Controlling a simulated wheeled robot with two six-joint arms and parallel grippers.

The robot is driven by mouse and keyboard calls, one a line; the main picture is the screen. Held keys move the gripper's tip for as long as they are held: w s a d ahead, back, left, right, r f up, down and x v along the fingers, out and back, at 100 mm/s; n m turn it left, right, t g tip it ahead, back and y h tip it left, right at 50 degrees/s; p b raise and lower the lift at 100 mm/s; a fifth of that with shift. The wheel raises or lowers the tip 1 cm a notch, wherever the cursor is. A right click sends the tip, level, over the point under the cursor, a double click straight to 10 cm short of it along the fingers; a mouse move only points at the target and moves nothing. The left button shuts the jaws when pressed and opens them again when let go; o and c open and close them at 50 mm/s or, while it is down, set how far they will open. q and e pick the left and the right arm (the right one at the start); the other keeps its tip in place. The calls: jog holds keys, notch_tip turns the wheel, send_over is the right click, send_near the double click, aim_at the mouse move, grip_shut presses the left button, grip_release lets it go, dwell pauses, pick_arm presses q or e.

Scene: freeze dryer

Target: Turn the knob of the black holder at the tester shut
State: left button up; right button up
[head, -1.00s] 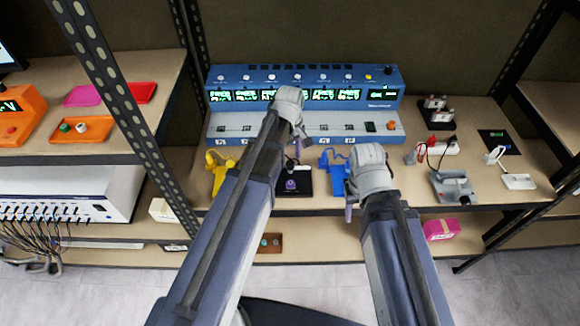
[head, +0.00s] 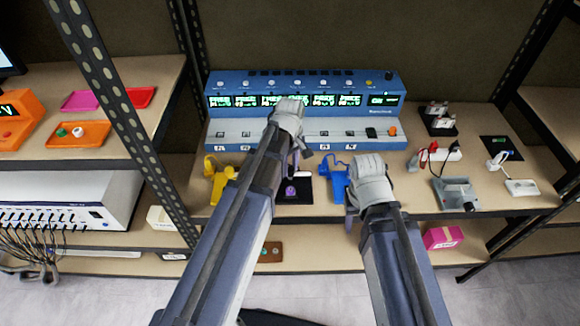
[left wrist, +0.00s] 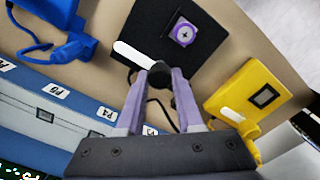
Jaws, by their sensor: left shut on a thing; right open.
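The black holder (head: 302,195) lies on the shelf in front of the blue tester (head: 300,125), between a yellow holder (head: 217,187) and a blue holder (head: 338,180). A small purple part with a round centre (left wrist: 184,33) sits on it in the left wrist view. My left gripper (left wrist: 156,76) has its purple fingers shut on the dark knob (left wrist: 160,73) at the holder's tester-side edge, beside a white strip. In the head view my left gripper (head: 295,165) hides the knob. My right gripper (head: 350,213) is open and empty near the shelf's front edge by the blue holder.
The yellow holder also shows close on the right of the left wrist view (left wrist: 250,95). A grey device (head: 455,193) and white and red plugs (head: 440,153) stand on the right part of the shelf. Dark uprights (head: 120,120) flank the shelf.

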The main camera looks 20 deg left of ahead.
pick_arm(q)
grip_shut()
jog(key=shift+m, duration=0.4)
jog(key=m, duration=0.3)
jog(key=shift+m, duration=0.4)
jog(key=m, duration=0.9)
jog(key=shift+d+m, duration=0.1)
jog(key=shift+m, duration=2.1)
